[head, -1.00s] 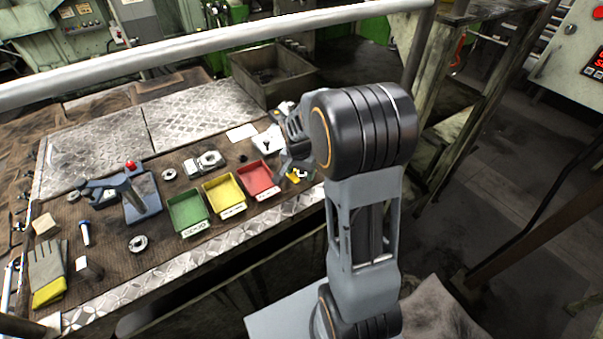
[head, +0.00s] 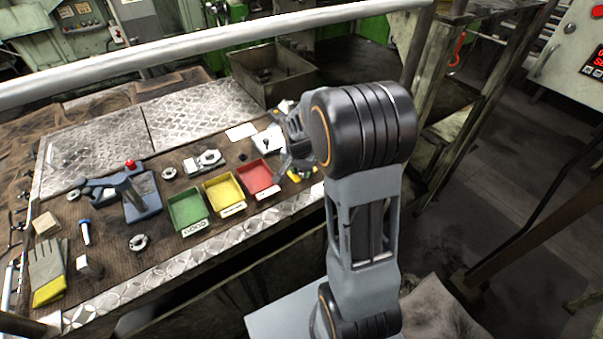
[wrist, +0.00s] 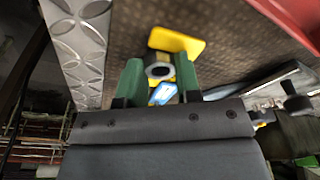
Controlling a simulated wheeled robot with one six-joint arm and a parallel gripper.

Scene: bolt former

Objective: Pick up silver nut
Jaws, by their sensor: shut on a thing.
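A yellow flat piece (wrist: 178,41) lies just beyond the nut, and a small blue and white item (wrist: 163,93) shows between the fingers. In the head view my gripper (head: 291,172) is at the right end of the table, beside the red bin (head: 259,177). The nut is hidden there by my arm.
A yellow bin (head: 223,193) and a green bin (head: 188,209) stand left of the red one. A blue fixture (head: 140,197), a ring-shaped part (head: 138,242) and gloves (head: 47,272) lie further left. A metal box (head: 270,75) stands behind.

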